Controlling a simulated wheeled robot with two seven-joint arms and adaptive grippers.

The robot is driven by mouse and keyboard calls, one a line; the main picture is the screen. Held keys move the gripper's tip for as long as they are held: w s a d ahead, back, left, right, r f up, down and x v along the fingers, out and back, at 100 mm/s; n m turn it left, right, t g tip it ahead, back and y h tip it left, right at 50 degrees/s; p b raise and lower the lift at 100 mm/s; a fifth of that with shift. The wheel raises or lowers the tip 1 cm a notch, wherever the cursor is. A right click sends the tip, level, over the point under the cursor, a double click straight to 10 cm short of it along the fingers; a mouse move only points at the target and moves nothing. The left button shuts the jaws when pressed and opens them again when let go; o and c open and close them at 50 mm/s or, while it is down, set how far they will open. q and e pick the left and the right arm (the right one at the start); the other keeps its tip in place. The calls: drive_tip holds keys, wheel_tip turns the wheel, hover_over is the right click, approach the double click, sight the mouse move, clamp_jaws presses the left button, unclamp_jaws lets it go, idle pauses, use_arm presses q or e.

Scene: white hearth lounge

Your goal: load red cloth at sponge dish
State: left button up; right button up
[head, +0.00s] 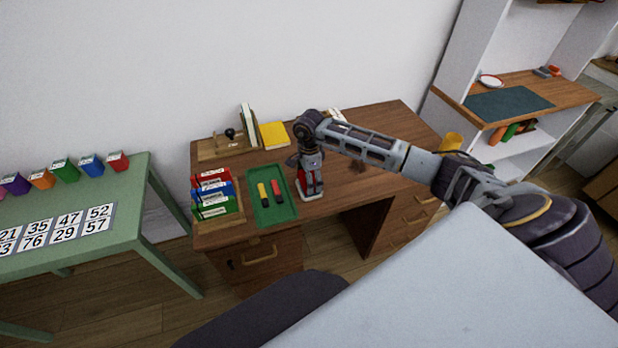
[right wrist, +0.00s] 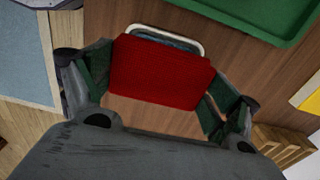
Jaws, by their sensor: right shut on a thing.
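The red cloth (right wrist: 160,75) lies between the two fingers of my right gripper (right wrist: 158,92) in the right wrist view, and the gripper is shut on it. The white-rimmed dish (right wrist: 170,33), with something bluish inside, shows just behind the cloth and is partly hidden by it. In the head view my right gripper (head: 311,188) points down at the desk top, right of the green tray. Little of the cloth shows there between the dark fingers. Whether the cloth touches the dish, I cannot tell. My left gripper is not in view.
The wooden desk (head: 375,185) holds a green tray (head: 262,212) with yellow and red markers, a rack of coloured boxes (head: 213,196) and a yellow book (head: 273,135). A green table (head: 110,245) stands left, a shelf unit (head: 575,92) right. Desk top right of my gripper is mostly clear.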

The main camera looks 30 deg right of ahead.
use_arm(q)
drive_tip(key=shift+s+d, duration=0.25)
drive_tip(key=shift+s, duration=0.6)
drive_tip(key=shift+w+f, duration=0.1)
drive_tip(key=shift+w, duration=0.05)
use_arm(e)
drive_tip(key=shift+f, duration=0.2)
use_arm(q)
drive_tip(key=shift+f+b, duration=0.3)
drive_tip(key=shift+b, duration=0.05)
use_arm(e)
drive_tip(key=shift+f, duration=0.2)
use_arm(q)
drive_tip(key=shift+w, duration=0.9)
use_arm(e)
drive_tip(key=shift+f, duration=0.1)
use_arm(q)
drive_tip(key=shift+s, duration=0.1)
